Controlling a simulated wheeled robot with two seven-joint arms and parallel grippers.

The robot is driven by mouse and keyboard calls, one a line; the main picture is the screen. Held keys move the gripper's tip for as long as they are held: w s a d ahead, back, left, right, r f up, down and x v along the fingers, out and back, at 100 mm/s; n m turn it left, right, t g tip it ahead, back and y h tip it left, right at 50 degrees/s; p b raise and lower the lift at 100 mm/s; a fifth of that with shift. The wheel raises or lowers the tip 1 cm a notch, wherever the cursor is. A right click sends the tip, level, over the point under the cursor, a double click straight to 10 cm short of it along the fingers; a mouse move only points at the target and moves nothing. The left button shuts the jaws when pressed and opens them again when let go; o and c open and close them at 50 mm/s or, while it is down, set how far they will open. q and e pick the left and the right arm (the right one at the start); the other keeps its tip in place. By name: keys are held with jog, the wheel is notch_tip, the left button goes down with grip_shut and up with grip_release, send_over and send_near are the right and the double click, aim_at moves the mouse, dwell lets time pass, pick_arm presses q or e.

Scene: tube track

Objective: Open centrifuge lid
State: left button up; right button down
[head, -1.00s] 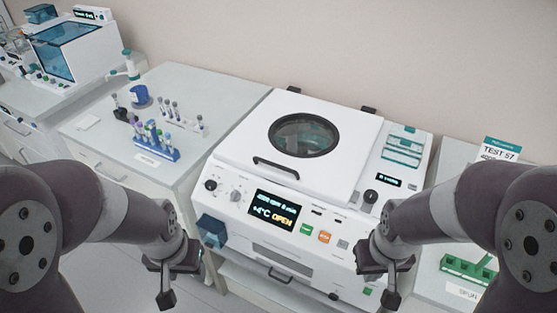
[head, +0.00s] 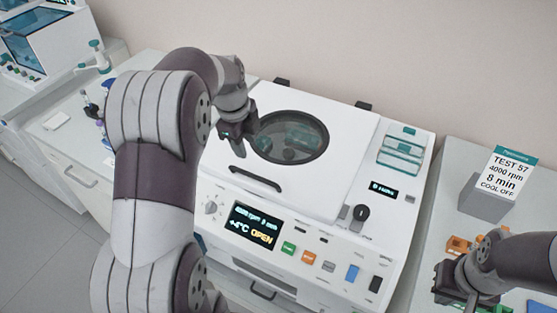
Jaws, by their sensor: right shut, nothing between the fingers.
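The white centrifuge (head: 345,245) stands in the middle of the head view, its display reading "OPEN". Its lid (head: 345,150) is down, with a round dark window (head: 290,136) and a black handle (head: 256,180) along its front edge. My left gripper (head: 240,140) is over the left part of the lid, just behind and above the handle, apart from it as far as I can see. Whether its fingers are open is unclear. My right gripper (head: 452,290) is at the lower right, over the right bench, shut and empty. My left arm hides the centrifuge's left front.
A grey block with a "TEST 57, 4000 rpm, 8 min" card (head: 510,172) stands on the right bench. An orange item (head: 458,244) lies near my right gripper. The left bench (head: 60,125) is partly hidden by my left arm.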

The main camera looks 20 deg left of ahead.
aim_at(251, 174)
pick_arm(q)
jog(key=shift+m, duration=0.3)
jog(key=f+p, duration=0.1)
jog(key=f, duration=0.2)
jog(key=w+f+p, duration=0.1)
jog(key=f, duration=0.6)
jog(key=shift+w+a+f+p, duration=0.1)
jog(key=shift+w+f+p, duration=0.1)
jog(key=shift+f+p, duration=0.2)
jog(key=shift+s+f, duration=0.1)
jog(key=shift+f, duration=0.55)
pick_arm(e)
jog(key=r, duration=0.1)
jog(key=s+r, duration=0.1)
jog(key=r, duration=0.1)
jog(key=shift+a+r, duration=0.15)
jog(key=shift+a, duration=0.05)
pick_arm(q)
jog(key=shift+c, duration=0.4)
pick_arm(e)
jog(key=shift+w, duration=0.1)
pick_arm(q)
grip_shut()
jog(key=shift+r, duration=0.1)
